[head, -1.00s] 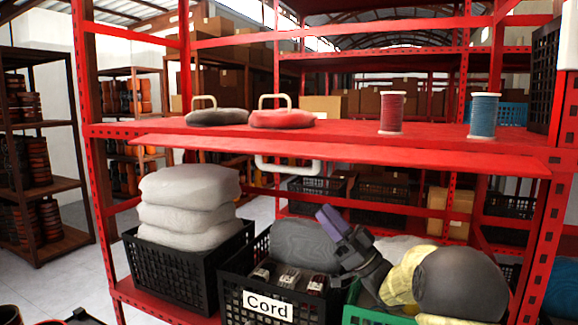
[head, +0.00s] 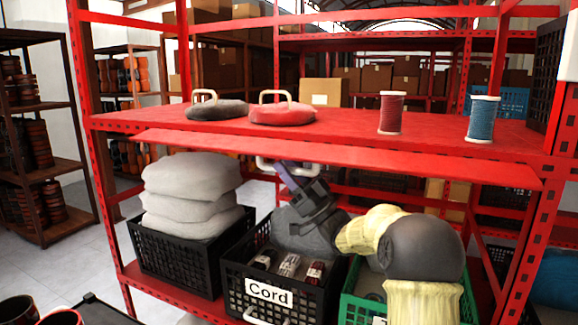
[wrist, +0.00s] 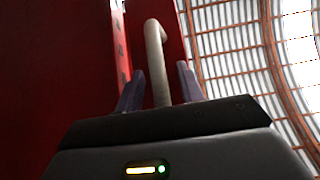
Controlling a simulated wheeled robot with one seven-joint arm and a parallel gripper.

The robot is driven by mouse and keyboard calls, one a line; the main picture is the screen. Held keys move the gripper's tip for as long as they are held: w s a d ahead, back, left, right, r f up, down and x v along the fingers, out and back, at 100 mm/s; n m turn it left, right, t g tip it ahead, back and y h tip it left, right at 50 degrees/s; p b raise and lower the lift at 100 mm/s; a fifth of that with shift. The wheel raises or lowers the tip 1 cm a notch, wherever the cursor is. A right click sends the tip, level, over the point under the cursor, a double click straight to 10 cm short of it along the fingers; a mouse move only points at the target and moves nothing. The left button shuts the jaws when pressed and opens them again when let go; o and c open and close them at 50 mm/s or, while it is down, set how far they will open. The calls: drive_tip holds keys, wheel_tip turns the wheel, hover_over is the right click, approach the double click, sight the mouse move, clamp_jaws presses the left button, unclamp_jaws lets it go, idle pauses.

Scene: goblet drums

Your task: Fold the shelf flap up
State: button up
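The shelf flap (head: 400,160) is a long red panel along the front of the red shelf, its front edge a little below the shelf surface. A pale bar handle (head: 265,165) shows under it, mostly hidden by the flap. My gripper (head: 287,170) is under the flap beside the handle, pointing up. In the wrist view, the purple fingers of my gripper (wrist: 159,88) are apart, with the handle (wrist: 155,50) between them and gaps on both sides.
Below are a black crate with white sacks (head: 190,195), a Cord crate (head: 268,293) and a green crate (head: 352,300).

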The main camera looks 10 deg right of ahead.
clamp_jaws()
drive_tip(key=shift+d+r+m, duration=0.1)
drive_tip(key=shift+m, duration=0.2)
